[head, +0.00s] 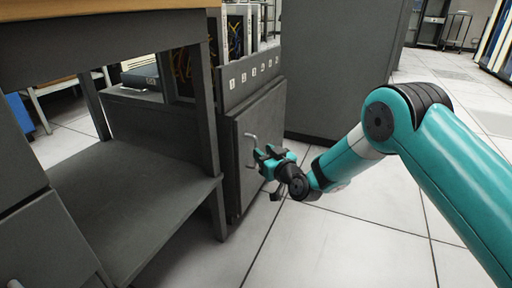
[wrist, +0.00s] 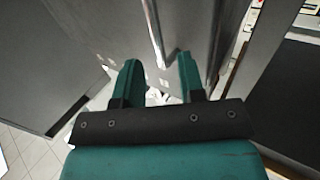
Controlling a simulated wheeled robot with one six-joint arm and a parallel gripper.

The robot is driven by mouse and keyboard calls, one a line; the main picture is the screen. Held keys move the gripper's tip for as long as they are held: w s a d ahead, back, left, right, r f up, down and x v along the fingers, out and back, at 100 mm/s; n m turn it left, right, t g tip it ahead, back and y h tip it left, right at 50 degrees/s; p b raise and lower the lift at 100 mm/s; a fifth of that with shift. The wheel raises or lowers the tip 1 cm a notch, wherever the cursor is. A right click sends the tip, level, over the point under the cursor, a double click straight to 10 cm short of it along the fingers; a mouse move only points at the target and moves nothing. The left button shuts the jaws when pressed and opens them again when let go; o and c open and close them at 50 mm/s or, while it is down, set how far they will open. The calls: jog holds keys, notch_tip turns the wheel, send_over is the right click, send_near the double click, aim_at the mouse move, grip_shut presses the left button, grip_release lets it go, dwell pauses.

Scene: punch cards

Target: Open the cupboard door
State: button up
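The cupboard door (head: 268,121) is a dark grey panel on the front of a low cabinet below a row of numbered slots. It looks shut. A thin metal bar handle (head: 250,137) stands upright near its left side. My gripper (head: 262,156) is open, with its teal fingers close to the handle's lower part. In the wrist view my gripper (wrist: 157,72) shows two separate fingers facing the grey door (wrist: 115,30). The handle (wrist: 160,46) seems to lie just beyond the gap between the fingertips. I cannot tell whether they touch it.
A dark table with a wooden top and lower shelf (head: 140,210) stands left of the cupboard. A large grey cabinet (head: 340,65) stands behind it to the right. The tiled floor (head: 340,245) in front of the cupboard is clear.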

aim_at(256, 165)
jog(key=shift+b+x, duration=0.75)
jog(key=shift+x, duration=1.65)
grip_shut()
